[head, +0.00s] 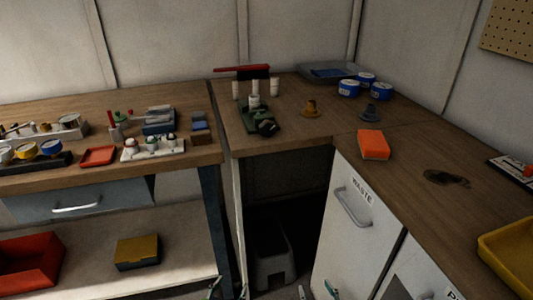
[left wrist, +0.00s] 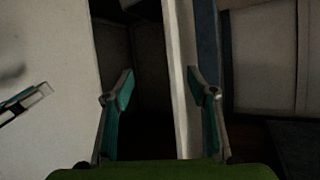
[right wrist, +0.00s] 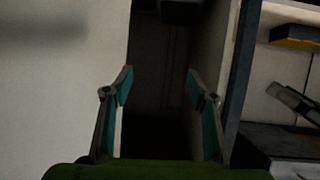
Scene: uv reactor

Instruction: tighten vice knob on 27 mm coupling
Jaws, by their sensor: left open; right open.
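A small green-based vice (head: 262,118) stands on the middle bench in the head view, below a red bar. Its dark knob (head: 267,127) seems to be at the front right of the base. A pale cylindrical piece (head: 254,101) stands at the vice; I cannot tell whether it is the 27 mm coupling. My left gripper (left wrist: 160,72) is open and empty. My right gripper (right wrist: 160,72) is open and empty. In the head view only fingertips show at the bottom edge, low in front of the bench and well away from the vice.
A red bar (head: 242,69) sits above white cylinders behind the vice. An amber piece (head: 311,108), blue tins (head: 349,88) and a grey tray (head: 332,72) stand to its right. An orange block (head: 373,145) lies on the right bench. The left bench holds several small items.

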